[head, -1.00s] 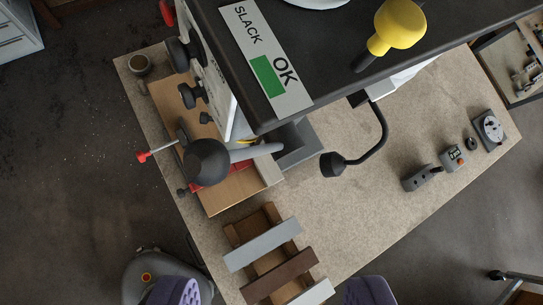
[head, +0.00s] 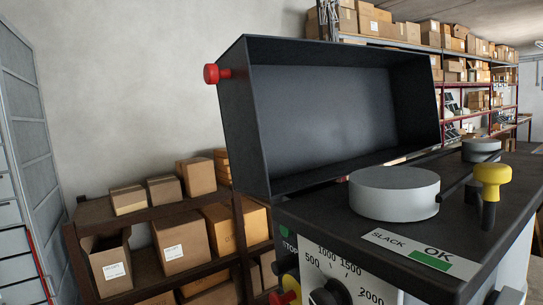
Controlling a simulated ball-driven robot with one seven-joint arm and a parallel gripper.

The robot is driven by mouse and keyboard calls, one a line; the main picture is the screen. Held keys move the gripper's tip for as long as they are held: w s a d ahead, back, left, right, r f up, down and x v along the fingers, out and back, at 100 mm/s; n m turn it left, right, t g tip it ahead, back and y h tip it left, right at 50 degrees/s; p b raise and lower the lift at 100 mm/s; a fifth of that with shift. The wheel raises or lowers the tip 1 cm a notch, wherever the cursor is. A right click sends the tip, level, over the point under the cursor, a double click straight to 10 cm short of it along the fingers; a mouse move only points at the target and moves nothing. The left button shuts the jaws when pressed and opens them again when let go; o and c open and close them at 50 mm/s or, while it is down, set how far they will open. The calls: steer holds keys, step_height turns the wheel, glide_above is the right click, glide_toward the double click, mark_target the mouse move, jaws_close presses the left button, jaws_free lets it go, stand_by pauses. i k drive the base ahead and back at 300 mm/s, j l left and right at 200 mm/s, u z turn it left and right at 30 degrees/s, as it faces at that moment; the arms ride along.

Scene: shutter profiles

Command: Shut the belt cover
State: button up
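The belt cover (head: 325,115) is a dark grey, box-shaped lid. It stands swung up and open above the machine head (head: 420,225), with its hollow inside facing me. A red knob (head: 211,74) sticks out from its left side. Below it, a light grey pulley (head: 394,192) lies uncovered on the black top, with a smaller pulley (head: 481,150) farther back and a dark belt running between them. A yellow knob (head: 491,174) on a black stem stands at the right. My gripper is not in this view.
A SLACK/OK plate (head: 422,249) with a green patch is on the top's front edge. Speed numbers and a dial (head: 333,292) are on the front face. Shelves with cardboard boxes (head: 179,240) stand behind at left. Grey drawers (head: 22,170) stand at far left.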

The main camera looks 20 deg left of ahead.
mark_target(297, 114)
steer(key=i+j+u, duration=0.2)
steer(key=j, duration=0.2)
steer(key=i+j+u, duration=0.2)
steer(key=j, duration=0.2)
steer(key=i+j+u, duration=0.2)
steer(key=j, duration=0.2)
steer(key=i+j+u, duration=0.15)
steer(key=j, duration=0.2)
steer(key=i+j+u, duration=0.7)
steer(key=i+u, duration=0.3)
steer(key=i, duration=0.15)
steer(key=i+z, duration=0.25)
steer(key=i, duration=0.3)
steer(key=i+j+z, duration=0.3)
steer(key=i, duration=0.25)
steer(key=i+l+z, duration=0.2)
steer(key=z, duration=0.2)
steer(key=i+l+z, duration=0.1)
steer(key=i+z, duration=0.5)
steer(key=z, duration=0.2)
steer(key=i+z, duration=0.25)
steer(key=z, duration=0.15)
steer(key=i+j+z, duration=0.15)
steer(key=i+z, duration=0.25)
steer(key=k, duration=0.1)
